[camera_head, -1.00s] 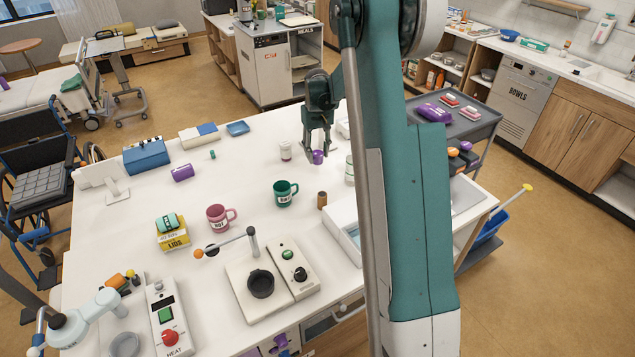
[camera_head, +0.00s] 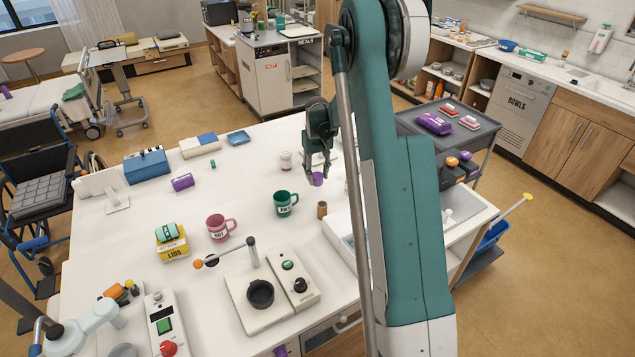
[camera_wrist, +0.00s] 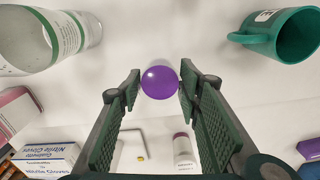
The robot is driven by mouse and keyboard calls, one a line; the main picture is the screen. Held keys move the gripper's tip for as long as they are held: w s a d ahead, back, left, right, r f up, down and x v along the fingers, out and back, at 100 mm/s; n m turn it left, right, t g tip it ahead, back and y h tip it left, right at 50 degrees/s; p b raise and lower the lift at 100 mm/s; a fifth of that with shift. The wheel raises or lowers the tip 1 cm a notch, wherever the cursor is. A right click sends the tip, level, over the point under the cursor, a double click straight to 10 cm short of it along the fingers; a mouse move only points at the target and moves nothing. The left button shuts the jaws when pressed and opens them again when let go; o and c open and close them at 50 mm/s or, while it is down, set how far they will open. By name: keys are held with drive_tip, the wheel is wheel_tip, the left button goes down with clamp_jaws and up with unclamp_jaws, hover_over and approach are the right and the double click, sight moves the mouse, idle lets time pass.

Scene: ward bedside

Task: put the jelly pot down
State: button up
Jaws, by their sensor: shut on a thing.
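The jelly pot, a small purple pot (camera_head: 317,179), is between the fingertips of my gripper (camera_head: 317,170), right of and behind the green mug (camera_head: 286,204) in the head view. In the wrist view its round purple end (camera_wrist: 160,82) shows between the two fingertips of my gripper (camera_wrist: 160,88), which is shut on it. White table top (camera_head: 245,185) lies under and around it. I cannot tell whether the pot touches the table. The green mug also shows at the wrist view's upper right (camera_wrist: 296,38), apart from the pot.
A clear labelled container (camera_wrist: 50,35) is at the wrist view's upper left. A pink mug (camera_head: 221,227) stands farther left. Bare table separates these.

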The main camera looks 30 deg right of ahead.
sight(317, 181)
drive_tip(key=shift+f, duration=0.15)
drive_tip(key=shift+f, duration=1.7)
drive_tip(key=shift+f, duration=0.2)
drive_tip(key=o, duration=0.9)
drive_tip(key=shift+r, duration=0.2)
wheel_tip(317, 181, up, 12)
